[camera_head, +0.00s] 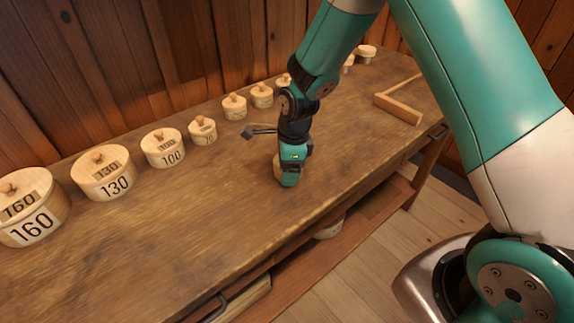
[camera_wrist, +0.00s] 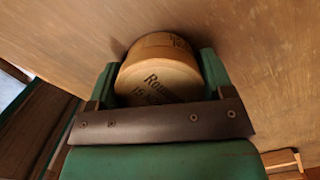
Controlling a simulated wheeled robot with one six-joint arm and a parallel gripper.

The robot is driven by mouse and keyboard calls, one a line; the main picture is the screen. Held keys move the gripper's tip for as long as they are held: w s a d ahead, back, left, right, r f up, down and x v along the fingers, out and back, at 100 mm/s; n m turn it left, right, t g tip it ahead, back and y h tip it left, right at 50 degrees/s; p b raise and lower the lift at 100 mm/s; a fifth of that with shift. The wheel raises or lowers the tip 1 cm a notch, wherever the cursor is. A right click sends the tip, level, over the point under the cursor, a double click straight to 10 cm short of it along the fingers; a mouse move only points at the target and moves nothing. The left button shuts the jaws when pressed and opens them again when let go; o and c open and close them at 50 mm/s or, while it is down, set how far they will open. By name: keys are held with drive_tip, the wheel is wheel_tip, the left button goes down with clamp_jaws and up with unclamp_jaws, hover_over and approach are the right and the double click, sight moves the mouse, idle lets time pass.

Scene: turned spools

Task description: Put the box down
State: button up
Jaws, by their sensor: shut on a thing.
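In the wrist view a round, light wooden box (camera_wrist: 160,78) with dark lettering on it sits between the two fingers of my gripper (camera_wrist: 160,75). The gripper is shut on it. In the head view my gripper (camera_head: 288,180) points down at the tabletop near the table's front edge and hides most of the box; a pale edge of the box (camera_head: 276,168) shows at its left. The box is at or just above the wooden table (camera_head: 190,235); I cannot tell whether it touches.
A row of round lidded boxes runs along the back, including one marked 160 (camera_head: 32,222), one marked 130 (camera_head: 108,180) and one marked 100 (camera_head: 165,150). The table's front middle is clear.

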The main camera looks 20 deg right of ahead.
drive_tip(key=shift+f, duration=0.2)
drive_tip(key=o, duration=1)
drive_tip(key=shift+r, duration=0.1)
drive_tip(key=r, duration=0.4)
drive_tip(key=d+r, duration=0.1)
drive_tip(key=r, duration=0.3)
drive_tip(key=r+b, duration=0.1)
drive_tip(key=r, duration=0.2)
drive_tip(key=shift+s+d+r, duration=0.15)
drive_tip(key=shift+d+r, duration=0.05)
drive_tip(key=shift+r, duration=0.2)
drive_tip(key=s+a+r+n+y, duration=0.1)
drive_tip(key=s+a+r+n, duration=0.1)
drive_tip(key=s+n, duration=0.6)
drive_tip(key=s+a+r+n+y, duration=0.1)
drive_tip(key=s+a+r+n, duration=0.1)
drive_tip(key=s+r+n, duration=0.3)
drive_tip(key=s+a+r+n, duration=0.2)
drive_tip(key=s+r+n, duration=0.2)
drive_tip(key=s+n, duration=0.7)
drive_tip(key=shift+s+r+n+y, duration=0.1)
drive_tip(key=shift+s+n+y, duration=0.1)
drive_tip(key=shift+n, duration=0.9)
drive_tip(key=shift+s+n+y, duration=0.1)
drive_tip(key=shift+n+y, duration=0.1)
drive_tip(key=shift+n, duration=0.9)
